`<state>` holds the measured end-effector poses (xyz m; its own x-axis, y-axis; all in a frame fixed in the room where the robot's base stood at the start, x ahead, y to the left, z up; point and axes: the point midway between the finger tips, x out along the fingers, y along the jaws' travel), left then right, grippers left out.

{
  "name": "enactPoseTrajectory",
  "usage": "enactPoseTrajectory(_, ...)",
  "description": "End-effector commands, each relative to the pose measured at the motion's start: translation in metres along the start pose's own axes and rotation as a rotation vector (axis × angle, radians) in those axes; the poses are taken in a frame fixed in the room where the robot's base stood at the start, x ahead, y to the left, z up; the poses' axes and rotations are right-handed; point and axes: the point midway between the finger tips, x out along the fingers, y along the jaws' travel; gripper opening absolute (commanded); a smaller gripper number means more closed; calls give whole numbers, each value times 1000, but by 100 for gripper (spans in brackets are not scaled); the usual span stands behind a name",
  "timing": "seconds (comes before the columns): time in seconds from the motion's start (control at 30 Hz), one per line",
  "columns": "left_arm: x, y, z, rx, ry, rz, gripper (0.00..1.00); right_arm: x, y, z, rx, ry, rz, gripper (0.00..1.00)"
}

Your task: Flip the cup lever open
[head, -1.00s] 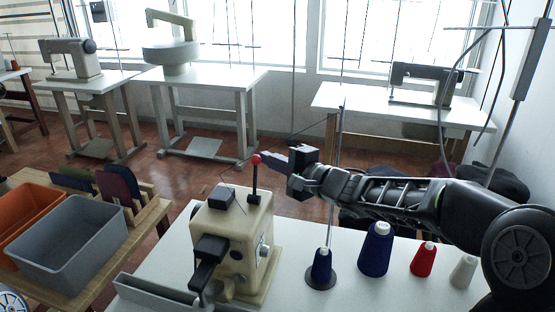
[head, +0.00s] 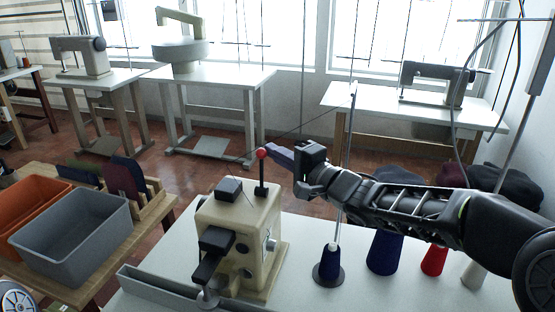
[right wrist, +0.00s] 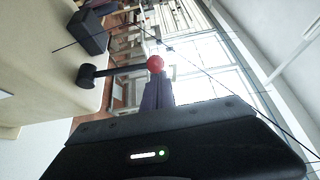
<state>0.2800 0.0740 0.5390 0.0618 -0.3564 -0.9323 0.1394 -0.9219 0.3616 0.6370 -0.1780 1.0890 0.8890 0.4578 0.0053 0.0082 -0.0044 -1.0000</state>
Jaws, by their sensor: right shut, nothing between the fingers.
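The cup lever (head: 261,175) is a black upright rod with a red ball on top. It rises from the top of the cream buttonhole machine (head: 250,225). My right gripper (head: 272,153) is shut and empty, with its fingertips right beside the red ball in the head view. In the right wrist view the red ball (right wrist: 155,63) sits just at the tips of the shut fingers (right wrist: 157,92); I cannot tell whether they touch. The lever's black base (right wrist: 87,75) also shows there. My left gripper is not in view.
A thread stand with a navy cone (head: 329,265) and several more cones stand right of the machine, below my right arm. A grey bin (head: 75,240) and an orange bin (head: 30,210) are at left. A thin thread runs above the lever.

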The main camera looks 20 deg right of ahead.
Motion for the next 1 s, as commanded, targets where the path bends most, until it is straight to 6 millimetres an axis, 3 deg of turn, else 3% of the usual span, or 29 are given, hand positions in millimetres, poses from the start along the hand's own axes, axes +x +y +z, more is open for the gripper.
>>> enactPoseTrajectory(0.03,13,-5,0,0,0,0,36,-2,7,4,-30,-2,-19,0)
enactPoseTrajectory(0.6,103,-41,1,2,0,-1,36,-27,13,48,-462,-2,-272,0)
enactPoseTrajectory(1.0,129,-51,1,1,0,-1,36,-35,13,61,-610,-2,-357,0)
